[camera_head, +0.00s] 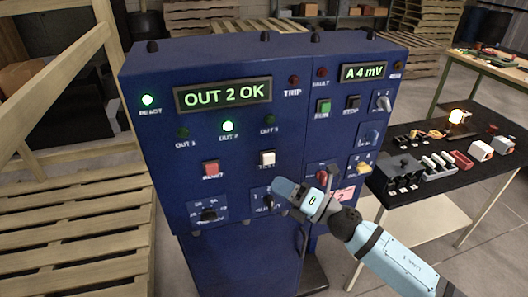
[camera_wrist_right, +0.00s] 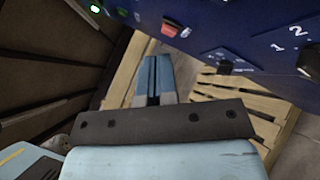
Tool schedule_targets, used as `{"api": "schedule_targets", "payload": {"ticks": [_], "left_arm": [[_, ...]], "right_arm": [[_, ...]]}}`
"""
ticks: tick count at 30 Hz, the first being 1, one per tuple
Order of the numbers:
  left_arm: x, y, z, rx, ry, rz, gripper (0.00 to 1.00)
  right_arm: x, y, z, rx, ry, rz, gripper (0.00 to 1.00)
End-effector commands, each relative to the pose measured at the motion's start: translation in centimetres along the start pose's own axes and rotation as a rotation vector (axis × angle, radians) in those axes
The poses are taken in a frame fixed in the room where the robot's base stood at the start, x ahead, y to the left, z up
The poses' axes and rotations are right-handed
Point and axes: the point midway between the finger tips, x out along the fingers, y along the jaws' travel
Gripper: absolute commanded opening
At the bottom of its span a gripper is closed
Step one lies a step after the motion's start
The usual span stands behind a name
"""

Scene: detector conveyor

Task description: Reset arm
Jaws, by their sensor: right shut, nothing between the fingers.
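My right arm comes in from the lower right in the head view. Its gripper (camera_head: 282,187) is in front of the blue cabinet (camera_head: 160,115), by the lower knob (camera_head: 268,201), which it partly covers. I cannot tell whether they touch there. In the right wrist view the fingers (camera_wrist_right: 154,72) are shut together and empty, with the cabinet (camera_wrist_right: 255,45) above and to the right. The left display (camera_head: 222,95) reads OUT 2 OK; the right display (camera_head: 363,72) reads A 4 mV. My left gripper does not show.
The READY lamp (camera_head: 148,100) and OUT 2 lamp (camera_head: 228,126) glow green. A red button (camera_head: 211,169), white button (camera_head: 267,158) and left knob (camera_head: 208,215) are on the panel. A black-topped table (camera_head: 420,205) with parts stands right. Wooden pallets (camera_head: 90,230) lie left.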

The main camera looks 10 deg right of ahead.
Motion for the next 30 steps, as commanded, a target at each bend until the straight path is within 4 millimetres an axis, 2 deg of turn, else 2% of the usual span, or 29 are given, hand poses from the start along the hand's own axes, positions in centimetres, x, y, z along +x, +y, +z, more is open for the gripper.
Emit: {"api": "schedule_targets", "payload": {"ticks": [5, 8, 11, 16, 21, 25, 27, 30], "left_arm": [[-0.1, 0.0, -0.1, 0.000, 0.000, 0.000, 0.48], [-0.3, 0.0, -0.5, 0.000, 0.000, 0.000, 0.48], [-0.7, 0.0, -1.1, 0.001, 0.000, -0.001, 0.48], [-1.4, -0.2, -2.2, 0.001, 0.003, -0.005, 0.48], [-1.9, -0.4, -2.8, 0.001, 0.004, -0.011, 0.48], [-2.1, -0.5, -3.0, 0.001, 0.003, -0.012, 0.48], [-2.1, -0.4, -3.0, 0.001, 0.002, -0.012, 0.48], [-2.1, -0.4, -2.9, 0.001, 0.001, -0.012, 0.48]], "right_arm": [[-0.3, -0.2, -0.3, 0.050, -0.018, -0.009, 0.00], [-1.5, -1.2, -1.5, 0.231, -0.087, -0.045, 0.00], [-4.1, -3.1, -3.6, 0.553, -0.218, -0.114, 0.00], [-11.1, -7.2, -9.8, 1.206, -0.528, -0.283, 0.00], [-18.3, -9.3, -17.2, 1.726, -0.831, -0.433, 0.00], [-21.6, -9.4, -21.0, 1.948, -0.980, -0.496, 0.00], [-22.5, -9.3, -22.1, 2.011, -1.024, -0.513, 0.00], [-23.0, -9.3, -22.7, 2.047, -1.050, -0.522, 0.00]]}}
